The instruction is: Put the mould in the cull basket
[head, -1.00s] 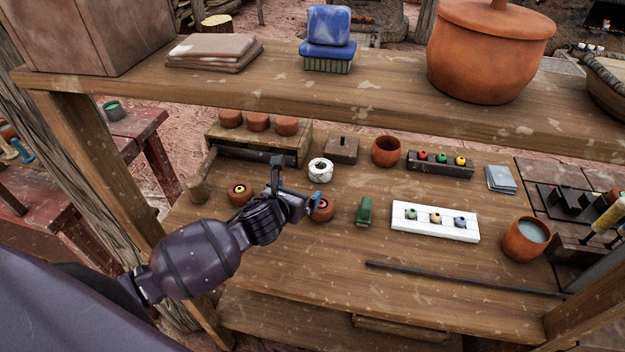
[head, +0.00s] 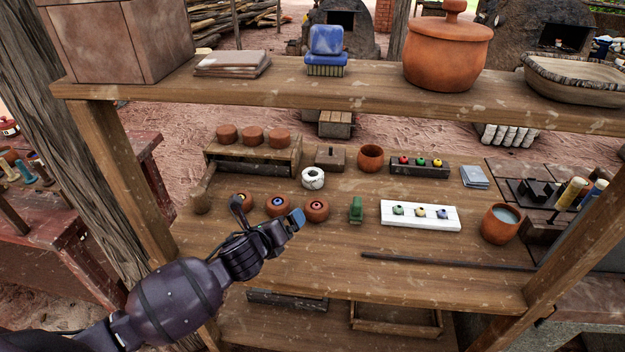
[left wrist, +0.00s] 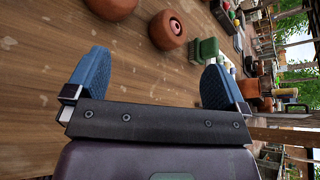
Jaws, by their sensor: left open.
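I cannot tell for sure which piece is the mould. Candidates are a small green block (head: 356,210) and a brown block with an upright peg (head: 331,156), both on the work table. Three round terracotta pieces with coloured eye-like centres stand in a row, the rightmost (head: 317,208) beside the green block. My left gripper (head: 267,213) is open and empty, in front of this row. In the left wrist view its blue-padded fingers (left wrist: 155,78) are wide apart, with the green block (left wrist: 205,49) beyond. A shallow basket with a rough rim (head: 575,76) sits on the upper shelf at right.
A white tray (head: 450,225) with coloured beads, a dark bead rack (head: 420,170), a white ring (head: 313,178) and a cup (head: 501,224) stand on the table. A dark rod (head: 445,262) lies near the front. The upper shelf (head: 200,88) crosses above; posts flank the table.

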